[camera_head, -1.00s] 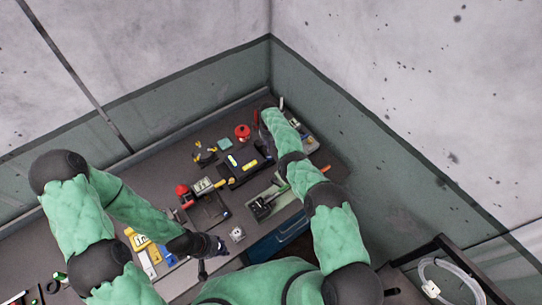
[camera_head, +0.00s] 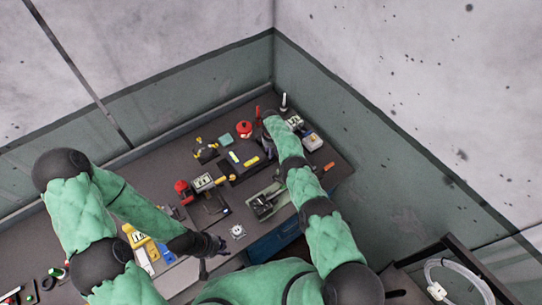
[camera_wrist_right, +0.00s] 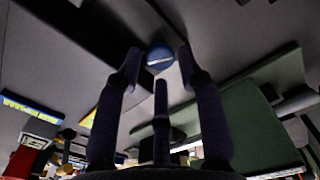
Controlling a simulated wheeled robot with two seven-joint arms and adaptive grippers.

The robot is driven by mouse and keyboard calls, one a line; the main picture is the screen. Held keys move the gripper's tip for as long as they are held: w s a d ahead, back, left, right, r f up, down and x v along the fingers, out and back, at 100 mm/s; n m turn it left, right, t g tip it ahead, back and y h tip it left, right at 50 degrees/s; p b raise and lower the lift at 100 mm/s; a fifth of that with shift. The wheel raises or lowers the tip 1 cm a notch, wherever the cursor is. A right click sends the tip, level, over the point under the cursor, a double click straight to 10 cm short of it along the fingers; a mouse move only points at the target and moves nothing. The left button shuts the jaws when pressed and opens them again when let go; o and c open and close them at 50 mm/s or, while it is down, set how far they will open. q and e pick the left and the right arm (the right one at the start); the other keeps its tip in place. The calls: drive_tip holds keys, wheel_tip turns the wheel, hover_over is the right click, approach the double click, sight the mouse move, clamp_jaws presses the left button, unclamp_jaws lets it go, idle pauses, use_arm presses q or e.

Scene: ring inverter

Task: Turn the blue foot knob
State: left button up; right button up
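The blue foot knob (camera_wrist_right: 159,57), round with a pale slot or stripe across it, shows in the right wrist view at top centre. My right gripper (camera_wrist_right: 159,72) has its fingers spread, with the knob between and just beyond the two outer fingertips. I cannot tell whether any finger touches it. My left gripper (camera_head: 213,246) is dark and small at the bench's near edge, away from the knob.
The grey bench (camera_head: 150,175) carries a red round item (camera_head: 244,129), a black tray with yellow parts (camera_head: 243,163), a green plate with a dark tool (camera_head: 266,202) and yellow boxes (camera_head: 138,238). A wall stands close right of the bench.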

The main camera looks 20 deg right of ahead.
drive_tip(key=shift+w+f+b, duration=0.1)
drive_tip(key=shift+f+b, duration=0.85)
drive_tip(key=shift+f, duration=0.3)
clamp_jaws()
